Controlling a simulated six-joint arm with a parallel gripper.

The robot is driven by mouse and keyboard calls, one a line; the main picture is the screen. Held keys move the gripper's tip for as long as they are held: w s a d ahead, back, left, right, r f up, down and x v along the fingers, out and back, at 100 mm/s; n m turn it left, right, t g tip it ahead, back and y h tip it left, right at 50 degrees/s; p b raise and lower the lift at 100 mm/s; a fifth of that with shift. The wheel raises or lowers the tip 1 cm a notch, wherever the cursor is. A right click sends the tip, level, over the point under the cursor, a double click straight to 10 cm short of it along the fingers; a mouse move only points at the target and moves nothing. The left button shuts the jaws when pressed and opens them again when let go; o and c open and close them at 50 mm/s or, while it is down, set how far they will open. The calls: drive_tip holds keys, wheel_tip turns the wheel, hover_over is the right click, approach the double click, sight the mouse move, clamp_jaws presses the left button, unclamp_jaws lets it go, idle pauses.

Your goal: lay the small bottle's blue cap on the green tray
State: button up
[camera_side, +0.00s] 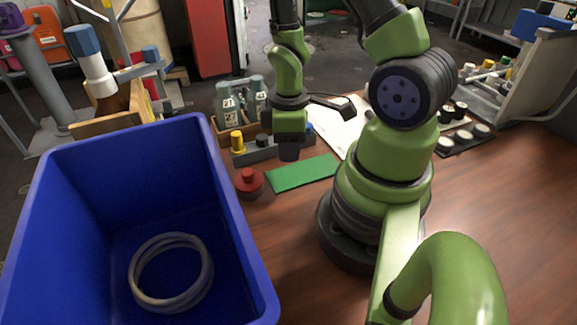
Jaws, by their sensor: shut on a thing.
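My gripper (289,152) points down at the grey rack's right part, just behind the green tray. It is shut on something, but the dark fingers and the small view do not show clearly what. The green tray (302,174) lies flat and empty on the wooden table. A small blue thing (309,129), perhaps the blue cap, shows just right of my gripper at the rack. The small bottle itself is not clearly seen. The grey rack (266,153) also holds a yellow-topped piece (237,142) and a dark one (262,141).
A red round-topped container (249,182) stands left of the tray. A deep blue bin (232,215) with a grey hose coil (171,272) fills the left front. Grey bottles (229,108) stand in a wooden crate behind the rack. Clear table lies in the right foreground.

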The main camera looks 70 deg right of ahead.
sight(288, 176)
drive_tip(key=shift+f, duration=2.8)
drive_tip(key=o, duration=0.9)
drive_tip(key=shift+f, duration=0.1)
